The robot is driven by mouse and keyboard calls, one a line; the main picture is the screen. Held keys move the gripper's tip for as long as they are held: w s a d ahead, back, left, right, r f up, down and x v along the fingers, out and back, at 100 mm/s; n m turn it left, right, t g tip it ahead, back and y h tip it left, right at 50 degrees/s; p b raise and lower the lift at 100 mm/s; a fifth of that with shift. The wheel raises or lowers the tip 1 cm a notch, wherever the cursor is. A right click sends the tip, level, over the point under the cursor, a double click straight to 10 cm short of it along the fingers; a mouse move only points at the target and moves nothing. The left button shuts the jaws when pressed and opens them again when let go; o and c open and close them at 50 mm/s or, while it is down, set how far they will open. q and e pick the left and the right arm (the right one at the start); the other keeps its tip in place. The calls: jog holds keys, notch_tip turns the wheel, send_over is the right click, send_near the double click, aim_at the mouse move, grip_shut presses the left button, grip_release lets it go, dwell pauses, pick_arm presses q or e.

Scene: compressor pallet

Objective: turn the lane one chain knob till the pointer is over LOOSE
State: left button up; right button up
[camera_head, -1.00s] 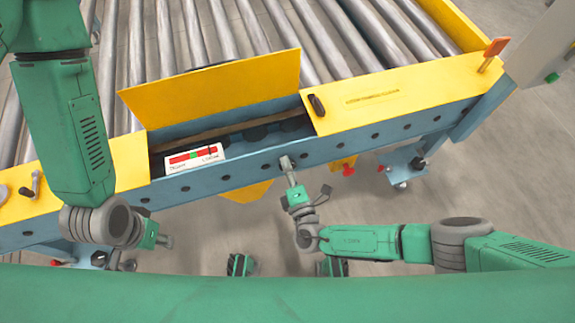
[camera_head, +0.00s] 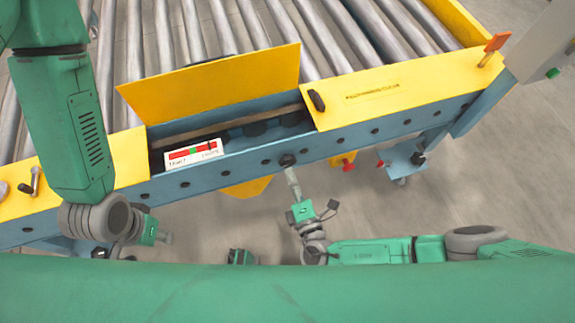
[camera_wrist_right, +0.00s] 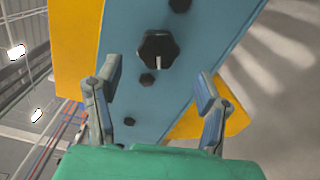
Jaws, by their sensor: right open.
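The black lobed chain knob (camera_head: 287,160) is on the blue side rail, and faces me in the right wrist view (camera_wrist_right: 158,48). My right gripper (camera_head: 291,174) is just below it, open and empty. In the wrist view its two fingers (camera_wrist_right: 160,82) are spread wide, with the knob beyond them and not gripped. The white scale (camera_head: 193,154) in the open box has TIGHT at left and LOOSE at right, with red bands and a green middle. A small dark mark near its right part may be the pointer. My left gripper (camera_head: 164,238) hangs low at left; its jaws are too small to judge.
A yellow lid (camera_head: 215,85) stands open behind the scale. Smaller dark bolts dot the blue rail (camera_head: 345,143). Rollers lie behind it. A yellow bracket (camera_head: 246,187) hangs under the rail.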

jog(key=v, duration=0.7)
jog(key=shift+w+a, duration=0.1)
